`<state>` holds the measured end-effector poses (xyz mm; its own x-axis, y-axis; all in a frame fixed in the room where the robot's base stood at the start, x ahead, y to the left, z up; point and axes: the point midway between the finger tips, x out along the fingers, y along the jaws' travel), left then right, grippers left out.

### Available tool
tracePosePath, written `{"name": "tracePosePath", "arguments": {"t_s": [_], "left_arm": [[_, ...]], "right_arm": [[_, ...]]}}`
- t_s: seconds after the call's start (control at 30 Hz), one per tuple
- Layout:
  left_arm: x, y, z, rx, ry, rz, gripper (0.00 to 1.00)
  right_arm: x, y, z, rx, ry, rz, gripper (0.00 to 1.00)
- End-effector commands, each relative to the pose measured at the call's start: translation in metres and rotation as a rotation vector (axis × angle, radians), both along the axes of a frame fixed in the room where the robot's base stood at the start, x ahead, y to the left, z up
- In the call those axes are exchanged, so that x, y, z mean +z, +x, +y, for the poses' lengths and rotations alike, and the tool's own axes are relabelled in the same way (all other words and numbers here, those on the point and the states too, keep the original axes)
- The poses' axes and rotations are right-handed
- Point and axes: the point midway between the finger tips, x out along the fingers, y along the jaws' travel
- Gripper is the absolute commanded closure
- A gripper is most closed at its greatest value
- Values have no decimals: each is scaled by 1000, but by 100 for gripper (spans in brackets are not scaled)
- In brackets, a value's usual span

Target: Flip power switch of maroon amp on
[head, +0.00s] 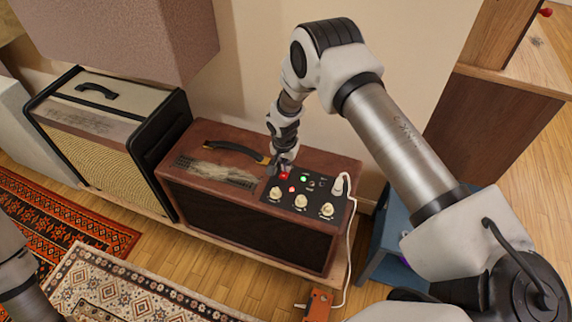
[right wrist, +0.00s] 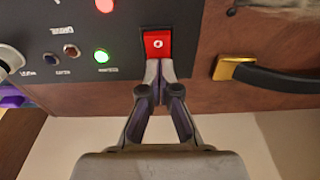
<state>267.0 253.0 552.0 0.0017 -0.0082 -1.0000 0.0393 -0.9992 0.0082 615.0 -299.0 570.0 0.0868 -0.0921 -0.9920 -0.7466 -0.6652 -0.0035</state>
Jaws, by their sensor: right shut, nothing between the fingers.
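The maroon amp (head: 250,215) stands on a low wooden board, its dark control panel (head: 335,195) on top at the right end. The red power switch (right wrist: 157,43) sits on that panel and bears a "0" mark; in the head view it is a small red spot (head: 284,176). My right gripper (right wrist: 160,64) is shut and empty, its fingertips at the lower edge of the switch, touching or very close. A green light (right wrist: 101,56) beside the switch is lit, as is a red light (right wrist: 104,5). My left gripper is out of view.
Several cream knobs (head: 301,202) and a white cable plug (head: 339,184) are on the panel. The amp's handle (head: 236,149) lies left of the switch. A tan amp (head: 105,125) stands to the left and a speaker cabinet (head: 130,35) overhangs behind.

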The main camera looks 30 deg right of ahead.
Motion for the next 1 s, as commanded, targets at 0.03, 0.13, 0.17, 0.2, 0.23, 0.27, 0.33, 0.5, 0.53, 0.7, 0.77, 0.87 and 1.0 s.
{"name": "tracePosePath", "arguments": {"t_s": [0.03, 0.13, 0.17, 0.2, 0.23, 0.27, 0.33, 0.5, 0.53, 0.7, 0.77, 0.87, 1.0], "left_arm": [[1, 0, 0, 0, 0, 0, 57], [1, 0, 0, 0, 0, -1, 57], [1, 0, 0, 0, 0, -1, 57], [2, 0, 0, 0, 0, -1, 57], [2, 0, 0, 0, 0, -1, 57], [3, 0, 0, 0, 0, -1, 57], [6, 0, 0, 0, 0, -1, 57], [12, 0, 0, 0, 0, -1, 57], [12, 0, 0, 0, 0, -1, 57], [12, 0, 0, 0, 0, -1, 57], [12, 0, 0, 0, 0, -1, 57], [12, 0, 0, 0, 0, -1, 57], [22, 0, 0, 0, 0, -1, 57]], "right_arm": [[-1, -2, 0, 1, 0, 4, 100], [-2, -2, 1, 1, 0, 6, 100], [-2, -3, 1, 1, 0, 6, 100], [-2, -3, 1, 1, 0, 6, 100], [-1, -4, 2, 0, 0, 6, 100], [-1, -5, 2, 1, 0, 7, 100], [1, -7, 5, 1, 0, 8, 100], [3, -12, 11, 2, 0, 9, 100], [3, -13, 11, 1, 0, 9, 100], [3, -13, 12, 0, 0, 6, 100], [3, -13, 12, 0, 0, 6, 100], [4, -12, 12, 0, 0, 4, 100], [18, -11, 11, 2, 0, 3, 100]]}}
